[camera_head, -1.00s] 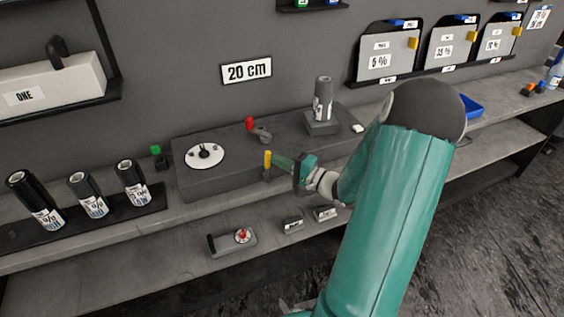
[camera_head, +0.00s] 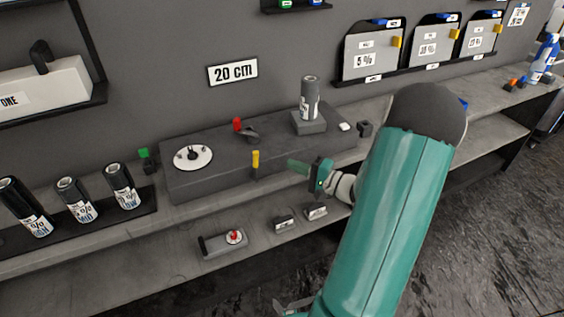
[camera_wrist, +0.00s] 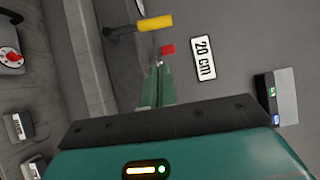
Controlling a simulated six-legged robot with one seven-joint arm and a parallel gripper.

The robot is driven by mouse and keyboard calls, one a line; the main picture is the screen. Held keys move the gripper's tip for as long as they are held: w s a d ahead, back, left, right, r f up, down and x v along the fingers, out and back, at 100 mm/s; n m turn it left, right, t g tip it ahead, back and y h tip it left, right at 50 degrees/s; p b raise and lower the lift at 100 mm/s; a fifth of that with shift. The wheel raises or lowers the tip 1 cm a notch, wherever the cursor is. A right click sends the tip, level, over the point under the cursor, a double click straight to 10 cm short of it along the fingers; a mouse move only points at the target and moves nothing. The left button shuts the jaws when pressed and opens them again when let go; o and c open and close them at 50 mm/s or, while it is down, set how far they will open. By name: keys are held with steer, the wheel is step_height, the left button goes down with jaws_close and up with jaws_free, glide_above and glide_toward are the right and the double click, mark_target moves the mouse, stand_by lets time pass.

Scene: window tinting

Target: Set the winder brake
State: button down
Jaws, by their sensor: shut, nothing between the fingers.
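A long dark grey winder box (camera_head: 215,182) lies on the upper shelf. It carries a white dial disc (camera_head: 193,158), a lever with a red knob (camera_head: 238,125) and a standing roll (camera_head: 310,100). A yellow-handled lever (camera_head: 255,158) stands upright at its front; I cannot tell which lever is the brake. The yellow handle (camera_wrist: 153,23) and red knob (camera_wrist: 167,50) also show in the wrist view. My gripper (camera_head: 291,164) is shut and empty, in front of the box, right of the yellow handle and apart from it. Its closed fingers (camera_wrist: 158,85) show in the wrist view.
Several labelled rolls (camera_head: 75,198) stand on a dark tray at left. A device with a red knob (camera_head: 223,243) and two small labelled blocks (camera_head: 284,224) lie on the lower shelf. A "20 cm" sign (camera_head: 232,72) hangs on the wall. Labelled panels (camera_head: 372,52) hang at upper right.

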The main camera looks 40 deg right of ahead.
steer(key=shift+v, duration=2.65)
steer(key=shift+f, duration=0.1)
steer(key=a+r+n+g+y, duration=0.1)
steer(key=a+r+n+g, duration=0.2)
steer(key=a, duration=0.5)
steer(key=a+r+n+g+y, duration=0.1)
steer(key=a+n+g+y, duration=0.15)
steer(key=a+g, duration=0.35)
steer(key=a+r+n+g+y, duration=0.1)
steer(key=a+r+n+g, duration=0.15)
steer(key=a, duration=0.65)
steer(key=s+a+r+n+h, duration=0.6)
steer(key=s+a+r+h, duration=0.2)
steer(key=a+r+h, duration=0.1)
steer(key=shift+a+r+n+h, duration=0.2)
steer(key=shift+a+n+h, duration=0.2)
steer(key=shift+h, duration=0.15)
steer(key=shift+s+d, duration=0.15)
steer(key=shift+s, duration=0.05)
